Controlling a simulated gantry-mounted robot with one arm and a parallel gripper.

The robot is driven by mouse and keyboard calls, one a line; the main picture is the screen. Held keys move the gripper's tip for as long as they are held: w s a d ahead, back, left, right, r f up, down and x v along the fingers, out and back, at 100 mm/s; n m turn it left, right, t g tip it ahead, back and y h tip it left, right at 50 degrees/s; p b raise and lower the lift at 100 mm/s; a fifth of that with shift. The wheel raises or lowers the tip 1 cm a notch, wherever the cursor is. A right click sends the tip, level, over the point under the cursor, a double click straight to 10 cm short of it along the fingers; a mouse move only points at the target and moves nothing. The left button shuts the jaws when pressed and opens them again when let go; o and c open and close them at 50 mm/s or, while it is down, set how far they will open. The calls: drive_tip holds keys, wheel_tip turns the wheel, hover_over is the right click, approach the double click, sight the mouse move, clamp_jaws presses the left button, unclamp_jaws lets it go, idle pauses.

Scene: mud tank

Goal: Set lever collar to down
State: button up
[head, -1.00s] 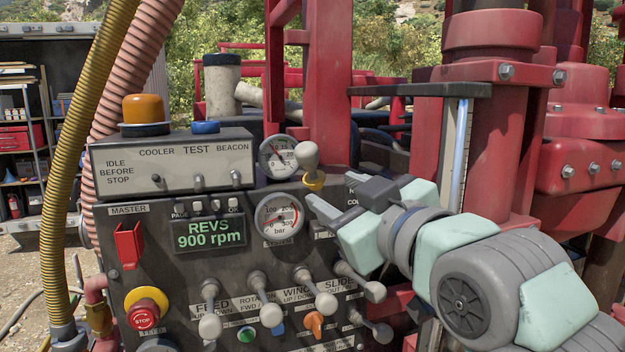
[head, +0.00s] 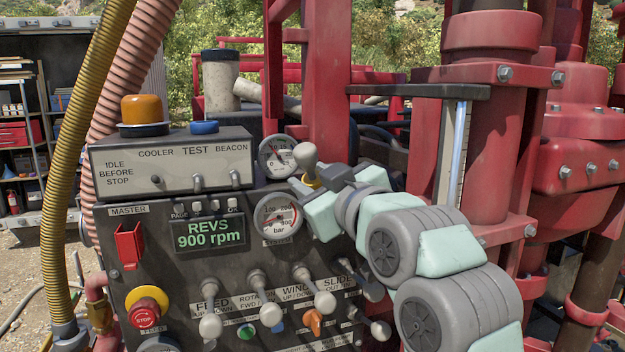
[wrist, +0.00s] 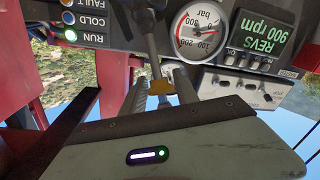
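The lever (head: 305,156) stands upright at the top right of the control panel, with a pale grey knob. Its yellow collar (head: 312,183) shows just below the knob, partly covered by my gripper (head: 309,192). In the wrist view the yellow collar (wrist: 160,87) sits between the two grey fingers of my gripper (wrist: 160,85), with the lever's stem (wrist: 152,45) running up the picture from it. The fingers look open, with a gap at each side of the collar. The lower part of the lever is hidden in the head view.
A pressure gauge (head: 277,217) is close to the left of my gripper. Several grey-knobbed levers (head: 325,302) stick out below. A switch box (head: 172,160) stands to the left. A red mast (head: 327,80) rises behind.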

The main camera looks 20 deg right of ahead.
clamp_jaws()
